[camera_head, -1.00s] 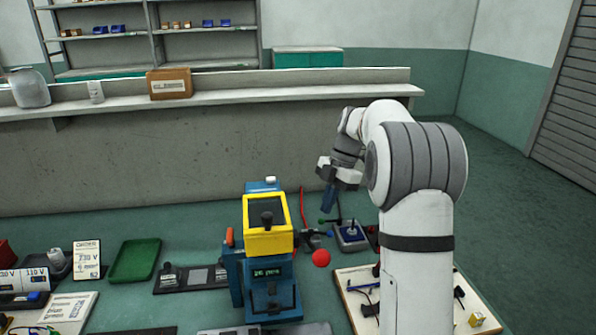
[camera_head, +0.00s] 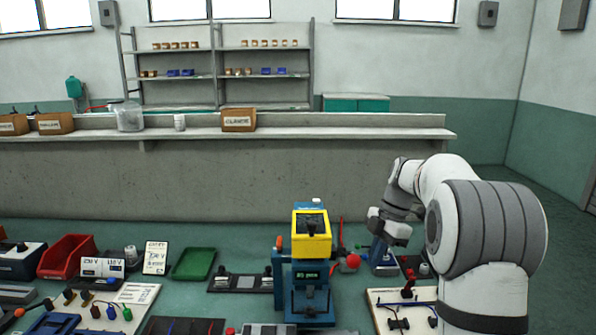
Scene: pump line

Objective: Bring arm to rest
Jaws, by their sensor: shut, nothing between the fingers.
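My arm is bent on the right of the head view, its white links standing over the front of the floor-level work area. My gripper (camera_head: 379,250) hangs at the arm's end, pointing down, with dark blue fingers. It is shut and holds nothing. It is right of the blue machine with the yellow top (camera_head: 312,245), apart from it in the picture. The fingertips overlap a small blue box (camera_head: 385,268) behind them, so I cannot tell how far apart they are.
A red ball-ended lever (camera_head: 353,261) is just left of the gripper. A white board with fittings (camera_head: 380,297) lies below it. A green tray (camera_head: 194,264) and a red bin (camera_head: 67,257) are to the left. A long grey counter (camera_head: 250,180) runs behind.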

